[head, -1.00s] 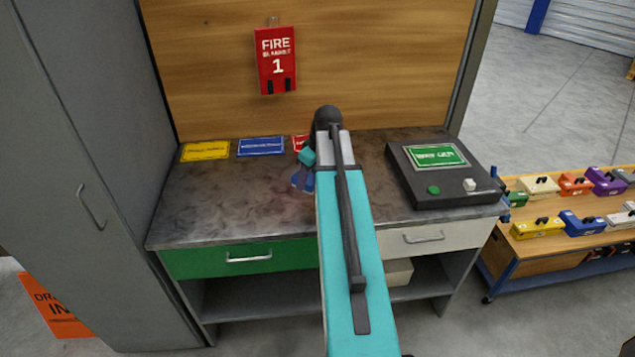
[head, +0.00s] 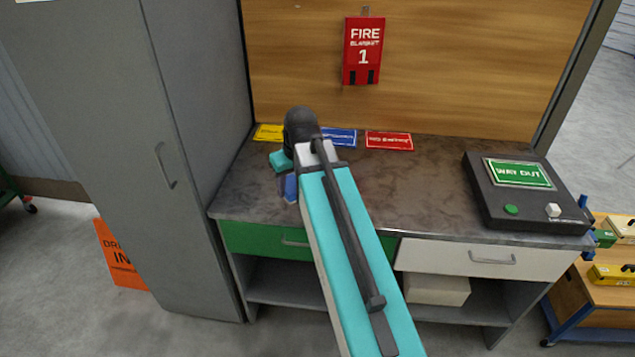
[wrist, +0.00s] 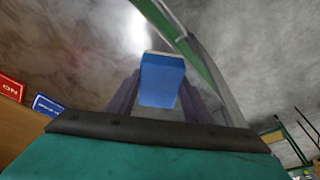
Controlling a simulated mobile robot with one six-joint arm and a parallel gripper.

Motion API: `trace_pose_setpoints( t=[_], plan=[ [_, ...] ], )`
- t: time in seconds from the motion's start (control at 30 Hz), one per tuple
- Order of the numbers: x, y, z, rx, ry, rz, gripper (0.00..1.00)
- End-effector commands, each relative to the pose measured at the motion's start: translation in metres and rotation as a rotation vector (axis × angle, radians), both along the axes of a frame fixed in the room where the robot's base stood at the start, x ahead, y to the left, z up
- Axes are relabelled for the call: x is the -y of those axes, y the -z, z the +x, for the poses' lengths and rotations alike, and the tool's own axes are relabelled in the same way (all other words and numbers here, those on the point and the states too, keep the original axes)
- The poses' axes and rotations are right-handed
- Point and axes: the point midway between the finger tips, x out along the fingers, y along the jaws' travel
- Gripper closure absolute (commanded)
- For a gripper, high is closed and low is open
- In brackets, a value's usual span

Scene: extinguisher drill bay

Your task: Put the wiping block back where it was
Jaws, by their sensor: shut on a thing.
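The wiping block (wrist: 162,84) is a blue block with a pale far edge, held between the dark purple fingers of my gripper (wrist: 161,78) in the wrist view. My gripper is shut on it. Beneath them the wrist view shows the grey mottled worktop (wrist: 75,50) and its green-edged front. In the head view, my gripper (head: 288,186) hangs over the left part of the worktop (head: 430,185), mostly hidden behind my arm. I cannot tell the block's height above the top.
Yellow (head: 269,133), blue (head: 339,138) and red (head: 389,141) cards lie along the back. A black sign box (head: 525,200) stands at the right. A grey cabinet (head: 195,120) closes the left side. The worktop's middle is clear.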

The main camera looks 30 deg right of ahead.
Motion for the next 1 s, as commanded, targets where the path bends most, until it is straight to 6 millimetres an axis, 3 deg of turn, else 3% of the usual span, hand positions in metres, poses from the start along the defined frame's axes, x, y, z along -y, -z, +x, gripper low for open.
trace_pose_setpoints(
  t=[0.2,0.43,0.63,1.0],
  plan=[
    [-0.059,0.0,-0.005,0.012,0.027,0.0,0.74],
    [-0.101,-0.002,-0.011,0.023,0.057,0.003,0.74],
    [-0.113,-0.004,-0.013,0.027,0.07,0.005,0.74],
    [-0.113,-0.004,-0.013,0.027,0.07,0.005,0.74]
  ],
)
